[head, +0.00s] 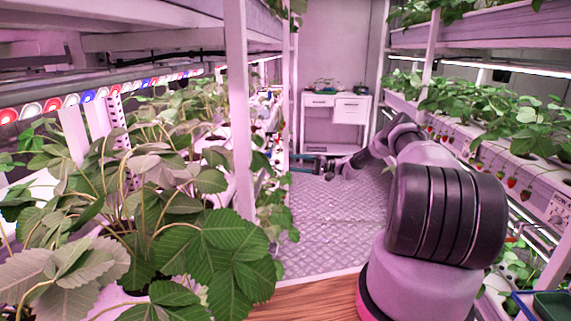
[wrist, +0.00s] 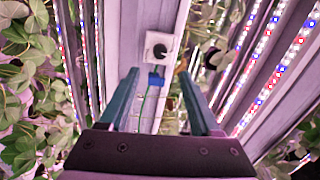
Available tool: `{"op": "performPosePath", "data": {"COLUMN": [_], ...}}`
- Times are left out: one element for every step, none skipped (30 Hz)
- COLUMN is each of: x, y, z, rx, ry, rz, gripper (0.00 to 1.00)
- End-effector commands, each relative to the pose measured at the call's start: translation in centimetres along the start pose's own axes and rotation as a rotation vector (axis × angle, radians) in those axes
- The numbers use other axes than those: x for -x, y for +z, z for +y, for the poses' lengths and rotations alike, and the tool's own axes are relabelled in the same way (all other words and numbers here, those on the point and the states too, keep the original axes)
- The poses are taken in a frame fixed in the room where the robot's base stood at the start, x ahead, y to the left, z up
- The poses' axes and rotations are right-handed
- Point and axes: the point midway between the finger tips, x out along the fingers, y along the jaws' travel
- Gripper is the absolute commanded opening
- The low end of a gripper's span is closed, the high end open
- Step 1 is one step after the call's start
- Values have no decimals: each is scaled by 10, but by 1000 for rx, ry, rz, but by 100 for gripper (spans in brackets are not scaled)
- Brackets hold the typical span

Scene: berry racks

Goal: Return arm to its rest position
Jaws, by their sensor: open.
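My gripper (wrist: 158,88) shows in the wrist view with its two blue-grey fingers apart and nothing between them. In the head view my arm rises at the right and reaches forward over the aisle. My gripper (head: 325,168) is small and partly hidden there, low over the aisle floor in front of the white cabinet. It appears clear of the plants on both sides.
Leafy plants (head: 190,245) crowd the near left, beside a white rack post (head: 238,110). Strawberry plants with hanging berries line the right rack (head: 545,185). A white cabinet (head: 350,108) stands at the aisle's far end. The metal floor (head: 325,225) between is clear.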

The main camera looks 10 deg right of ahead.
Motion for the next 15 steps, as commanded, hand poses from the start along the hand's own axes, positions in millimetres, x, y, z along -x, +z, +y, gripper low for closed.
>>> {"op": "performPosePath", "data": {"x": [4, 5, 7, 8, 8, 8, 8, 8, 8, 8, 8, 8, 7, 6, 3], "y": [0, 0, 0, 0, 0, 0, 0, 0, 0, 0, 0, 0, 0, 0, 1], "z": [0, 0, 0, 0, 0, 0, 0, 0, 0, 0, 0, 0, -1, -3, -7], "rx": [0, 0, 0, 0, 0, 0, 0, 0, 0, 0, 0, 1, 1, 1, 2], "ry": [0, 1, 1, 1, 1, 1, 1, 1, 1, 1, 0, 1, 2, 6, 15], "rz": [0, 0, 0, 0, 0, -1, -1, -1, -1, -1, -1, -1, -3, -7, -17], "gripper": [64, 64, 64, 64, 64, 64, 64, 64, 64, 64, 64, 64, 64, 64, 64]}}
